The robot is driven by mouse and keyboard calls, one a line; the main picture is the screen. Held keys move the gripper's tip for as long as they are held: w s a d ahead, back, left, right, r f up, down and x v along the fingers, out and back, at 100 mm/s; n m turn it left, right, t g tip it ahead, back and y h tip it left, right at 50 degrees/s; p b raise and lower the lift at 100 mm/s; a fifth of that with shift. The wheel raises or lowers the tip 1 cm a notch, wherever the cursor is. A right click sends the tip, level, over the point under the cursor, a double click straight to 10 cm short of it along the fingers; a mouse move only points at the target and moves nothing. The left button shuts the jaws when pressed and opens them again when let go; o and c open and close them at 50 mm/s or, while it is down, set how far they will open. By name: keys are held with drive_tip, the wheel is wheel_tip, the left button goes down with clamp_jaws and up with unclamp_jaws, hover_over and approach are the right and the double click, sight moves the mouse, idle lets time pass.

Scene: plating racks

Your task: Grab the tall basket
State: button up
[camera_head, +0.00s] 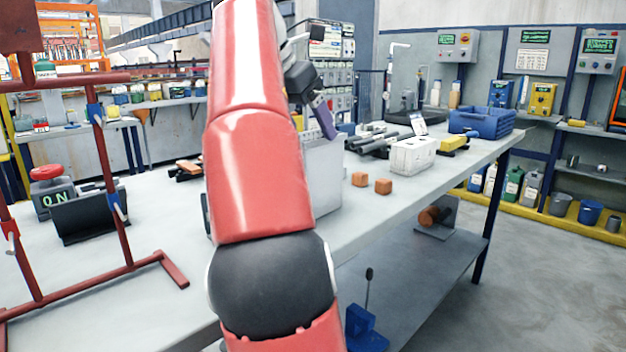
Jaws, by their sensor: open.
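A tall pale grey basket (325,178) stands upright on the worktable, just right of my red arm. My arm covers its left part. My gripper (324,118) is at the basket's upper rim, with a purple finger pointing down there. The gripper is open. I cannot tell whether the finger touches the basket or whether the rim lies between the fingers.
Two orange-brown blocks (372,184) lie right of the basket. A low white basket (412,156) and a blue crate (483,122) stand further back. A red rack frame (128,268) stands at the left, near a black holder (88,218). Bare tabletop lies between rack and arm.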

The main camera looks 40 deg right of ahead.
sight(314, 174)
drive_tip(key=shift+x, duration=2.65)
drive_tip(key=shift+w+a+f, duration=0.1)
drive_tip(key=shift+w+a, duration=0.05)
drive_tip(key=shift+c, duration=0.4)
